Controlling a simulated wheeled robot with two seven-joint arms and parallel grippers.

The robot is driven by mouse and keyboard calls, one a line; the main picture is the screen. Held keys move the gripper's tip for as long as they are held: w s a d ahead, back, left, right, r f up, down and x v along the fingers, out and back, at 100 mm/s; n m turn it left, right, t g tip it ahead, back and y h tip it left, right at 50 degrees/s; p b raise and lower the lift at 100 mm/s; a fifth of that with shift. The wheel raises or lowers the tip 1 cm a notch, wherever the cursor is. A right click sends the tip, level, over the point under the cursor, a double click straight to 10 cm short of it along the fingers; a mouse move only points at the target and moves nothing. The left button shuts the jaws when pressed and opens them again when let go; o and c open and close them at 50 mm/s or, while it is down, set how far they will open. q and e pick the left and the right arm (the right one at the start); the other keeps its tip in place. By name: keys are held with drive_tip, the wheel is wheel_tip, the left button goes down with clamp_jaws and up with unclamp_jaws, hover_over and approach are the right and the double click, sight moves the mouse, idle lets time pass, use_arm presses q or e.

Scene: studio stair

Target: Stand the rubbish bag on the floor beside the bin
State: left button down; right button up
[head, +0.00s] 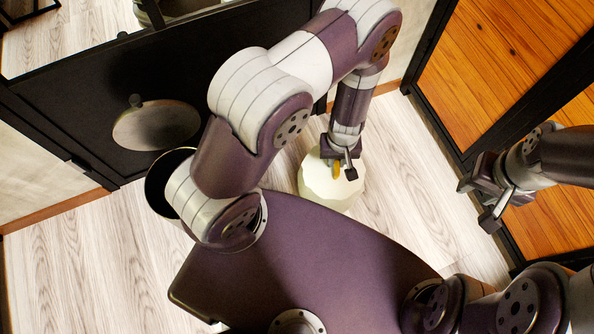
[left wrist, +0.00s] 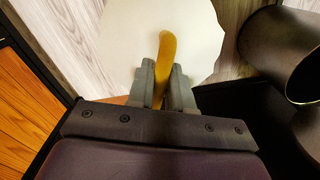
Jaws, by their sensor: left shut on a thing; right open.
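The rubbish bag (head: 331,190) is a pale cream bundle with a yellow tie (head: 337,170) on top. My left gripper (head: 340,172) is over it and shut on the tie; the left wrist view shows the tie (left wrist: 166,58) between the fingers (left wrist: 163,82) and the pale bag (left wrist: 205,35) beyond. The bag looks upright; I cannot tell whether its base touches the floor. The dark round bin (head: 158,186) is left of the bag, partly hidden by my left arm; it also shows in the left wrist view (left wrist: 275,45). My right gripper (head: 480,205) is open and empty at the right.
A grey oval lid with a knob (head: 157,126) shows behind the bin, against a black panel (head: 60,105). Orange wooden panels in black frames (head: 490,75) stand at the right. Pale plank floor (head: 400,170) is clear right of the bag.

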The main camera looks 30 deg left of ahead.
use_arm(q)
wheel_tip(320, 180, down, 9)
drive_tip(key=b, duration=0.6)
drive_tip(key=shift+a+f, duration=0.2)
drive_tip(key=shift+f, duration=0.05)
drive_tip(key=a+f+b, duration=1)
drive_tip(key=a+b, duration=0.1)
drive_tip(key=shift+s+a+f, duration=0.15)
drive_tip(key=shift+s+f, duration=0.1)
drive_tip(key=shift+s, duration=0.05)
use_arm(e)
wheel_tip(320, 180, down, 20)
drive_tip(key=shift+f, duration=0.25)
use_arm(q)
drive_tip(key=c, duration=1.4)
unclamp_jaws()
drive_tip(key=shift+f, duration=0.1)
drive_tip(key=shift+c, duration=0.2)
drive_tip(key=o, duration=0.4)
